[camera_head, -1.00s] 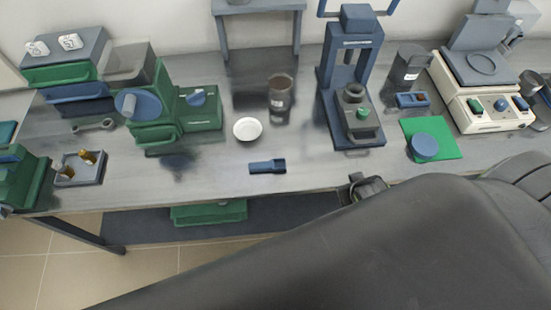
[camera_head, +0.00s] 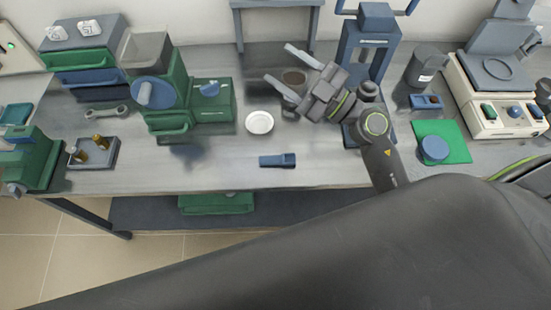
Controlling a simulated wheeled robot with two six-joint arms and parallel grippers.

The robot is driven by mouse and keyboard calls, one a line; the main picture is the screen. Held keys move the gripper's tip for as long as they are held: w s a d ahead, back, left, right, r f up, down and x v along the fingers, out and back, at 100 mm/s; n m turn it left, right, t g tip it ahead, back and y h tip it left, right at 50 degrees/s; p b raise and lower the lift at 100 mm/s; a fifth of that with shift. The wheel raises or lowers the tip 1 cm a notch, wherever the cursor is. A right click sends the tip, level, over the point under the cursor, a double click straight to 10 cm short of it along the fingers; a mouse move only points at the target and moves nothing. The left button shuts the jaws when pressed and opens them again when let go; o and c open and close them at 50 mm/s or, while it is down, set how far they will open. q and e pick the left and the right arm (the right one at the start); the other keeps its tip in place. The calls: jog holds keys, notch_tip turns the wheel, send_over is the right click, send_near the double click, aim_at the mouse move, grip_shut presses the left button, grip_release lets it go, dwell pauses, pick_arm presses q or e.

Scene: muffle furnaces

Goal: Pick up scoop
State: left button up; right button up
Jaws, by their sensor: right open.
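The blue scoop (camera_head: 277,160) lies flat on the grey bench near its front edge, below the small white dish. My right gripper (camera_head: 277,62) is open and empty, its two light fingers spread and pointing to the upper left. It hangs above the back half of the bench, higher in the picture than the scoop and clear of it. My left gripper does not show.
The white dish (camera_head: 260,122) stands just behind the scoop. A green machine (camera_head: 178,95) stands left, a blue press (camera_head: 368,45) right. A green mat (camera_head: 455,136) bears a round blue piece. Bench around the scoop is clear.

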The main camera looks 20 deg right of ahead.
jog(key=a+f+n+g, duration=0.4)
jog(key=f+g, duration=0.2)
jog(key=g, duration=0.2)
jog(key=m+g+h, duration=0.4)
jog(key=g+h, duration=0.3)
jog(key=h, duration=0.3)
send_near(276, 158)
jog(key=p+x, duration=0.1)
jog(key=x, duration=0.2)
jog(key=shift+s+f+p, duration=0.25)
jog(key=shift+s+p, duration=0.1)
jog(key=shift+w+a+f, duration=0.15)
jog(key=shift+a+f, duration=0.05)
jog(key=shift+f, duration=0.15)
jog(key=shift+w+p+x, duration=0.2)
jog(key=shift+p+x, duration=0.45)
jog(key=shift+x, duration=1.55)
jog(key=shift+r, duration=0.1)
jog(key=c, duration=1.1)
jog(key=shift+r, duration=0.1)
